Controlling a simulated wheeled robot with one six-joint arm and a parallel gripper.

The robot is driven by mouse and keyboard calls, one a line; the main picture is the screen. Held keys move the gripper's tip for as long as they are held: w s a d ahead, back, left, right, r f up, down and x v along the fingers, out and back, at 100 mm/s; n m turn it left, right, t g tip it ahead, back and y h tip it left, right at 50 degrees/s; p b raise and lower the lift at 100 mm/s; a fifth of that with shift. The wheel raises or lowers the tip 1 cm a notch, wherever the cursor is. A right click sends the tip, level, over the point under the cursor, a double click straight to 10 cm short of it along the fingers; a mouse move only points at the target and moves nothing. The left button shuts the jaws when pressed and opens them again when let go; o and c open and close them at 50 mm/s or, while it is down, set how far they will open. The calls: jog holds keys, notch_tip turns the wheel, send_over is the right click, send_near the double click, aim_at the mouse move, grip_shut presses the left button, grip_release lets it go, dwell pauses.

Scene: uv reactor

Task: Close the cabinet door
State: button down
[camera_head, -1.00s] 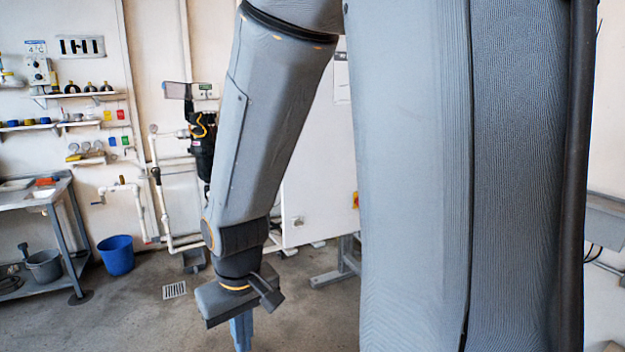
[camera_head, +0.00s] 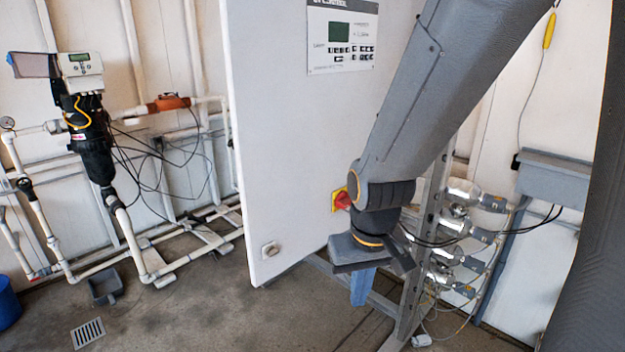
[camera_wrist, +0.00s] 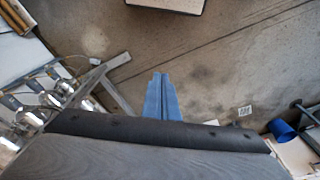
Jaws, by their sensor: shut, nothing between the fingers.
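The cabinet door (camera_head: 285,130) is a large white panel in the middle of the head view. It carries a control panel with a small display (camera_head: 342,35) at the top, a red and yellow switch (camera_head: 340,200) and a small round fitting (camera_head: 270,249) near its lower left corner. It seems to stand out at an angle from the metal frame, but I cannot tell exactly how far. My gripper (camera_head: 358,302) points down in front of the door's lower right part, its blue fingers together and empty. The fingers (camera_wrist: 161,76) also show over bare floor in the wrist view.
Silver tubes (camera_head: 460,222) with cables sit on the metal frame (camera_head: 410,285) right of the door. White pipes (camera_head: 155,250) and a black pump-like unit (camera_head: 92,145) stand at left. A floor drain (camera_head: 88,333) and clear concrete lie in front. A blue bucket (camera_wrist: 283,131) shows at right in the wrist view.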

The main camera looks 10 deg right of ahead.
jog(key=w+a+r+m+t, duration=0.2)
jog(key=a+r+m, duration=0.15)
jog(key=r, duration=0.35)
jog(key=w+a+r+m+t+h+p, duration=0.1)
jog(key=w+a+r+m+t, duration=0.15)
jog(key=a+r, duration=0.35)
jog(key=w+a+r+m+t, duration=0.2)
jog(key=w+a+r+m, duration=0.15)
jog(key=r, duration=0.55)
jog(key=b, duration=0.4)
send_near(275, 206)
notch_tip(275, 206, down, 3)
jog(key=d, duration=0.3)
jog(key=shift+w+a+m+g+p, duration=0.3)
jog(key=shift+w+a+p, duration=0.55)
jog(key=shift+w+a, duration=0.55)
